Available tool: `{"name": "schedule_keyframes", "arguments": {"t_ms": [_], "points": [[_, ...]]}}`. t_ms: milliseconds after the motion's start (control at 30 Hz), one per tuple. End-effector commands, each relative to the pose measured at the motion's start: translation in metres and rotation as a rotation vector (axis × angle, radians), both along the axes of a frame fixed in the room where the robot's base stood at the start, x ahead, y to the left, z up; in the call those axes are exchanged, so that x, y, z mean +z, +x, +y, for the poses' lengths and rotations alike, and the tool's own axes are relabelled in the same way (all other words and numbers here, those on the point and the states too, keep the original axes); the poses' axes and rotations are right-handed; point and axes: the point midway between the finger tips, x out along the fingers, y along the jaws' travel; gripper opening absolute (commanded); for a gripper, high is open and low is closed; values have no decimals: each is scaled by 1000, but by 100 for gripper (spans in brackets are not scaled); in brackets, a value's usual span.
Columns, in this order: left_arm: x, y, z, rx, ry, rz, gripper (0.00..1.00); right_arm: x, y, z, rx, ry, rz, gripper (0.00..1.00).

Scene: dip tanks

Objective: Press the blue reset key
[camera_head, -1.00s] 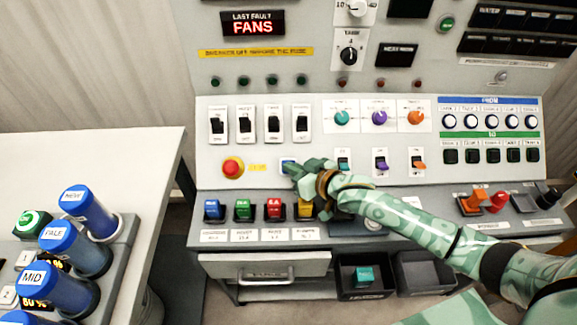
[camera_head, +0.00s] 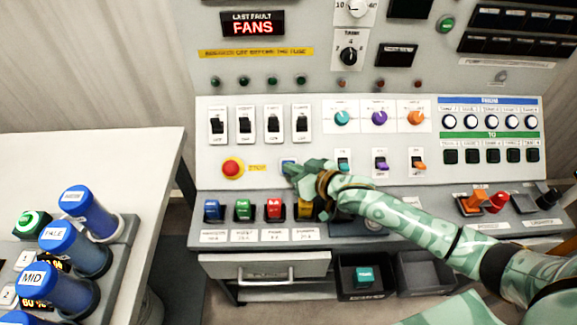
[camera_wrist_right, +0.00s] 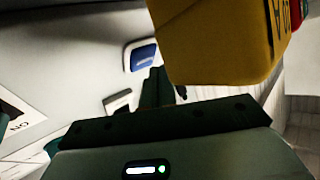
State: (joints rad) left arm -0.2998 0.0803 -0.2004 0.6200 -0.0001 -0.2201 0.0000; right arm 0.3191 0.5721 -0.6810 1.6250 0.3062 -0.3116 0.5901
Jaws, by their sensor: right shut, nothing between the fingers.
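The blue reset key (camera_head: 287,162) sits in a white frame on the upright panel, right of the red emergency button. My right gripper (camera_head: 290,171) is shut and empty, with its tips at the key's lower edge in the head view, partly covering it. In the right wrist view the blue key (camera_wrist_right: 143,58) shows just beyond the dark fingertips (camera_wrist_right: 155,85). I cannot tell whether the tips touch it. My left gripper is not in view.
A red emergency button (camera_head: 233,167) is left of the key. Colored fuse blocks stand on the ledge below; the yellow one (camera_head: 305,209) is close under my right gripper and looms large in the wrist view (camera_wrist_right: 215,40). A display (camera_head: 252,24) reads FANS.

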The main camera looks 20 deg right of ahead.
Motion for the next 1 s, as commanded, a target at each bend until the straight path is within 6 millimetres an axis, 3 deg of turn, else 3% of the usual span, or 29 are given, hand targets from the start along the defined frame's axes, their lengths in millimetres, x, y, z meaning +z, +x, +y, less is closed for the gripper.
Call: {"name": "schedule_keyframes", "arguments": {"t_ms": [1000], "points": [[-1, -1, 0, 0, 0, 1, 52, -7, 5, -2, -1, -1, 1, 0]]}}
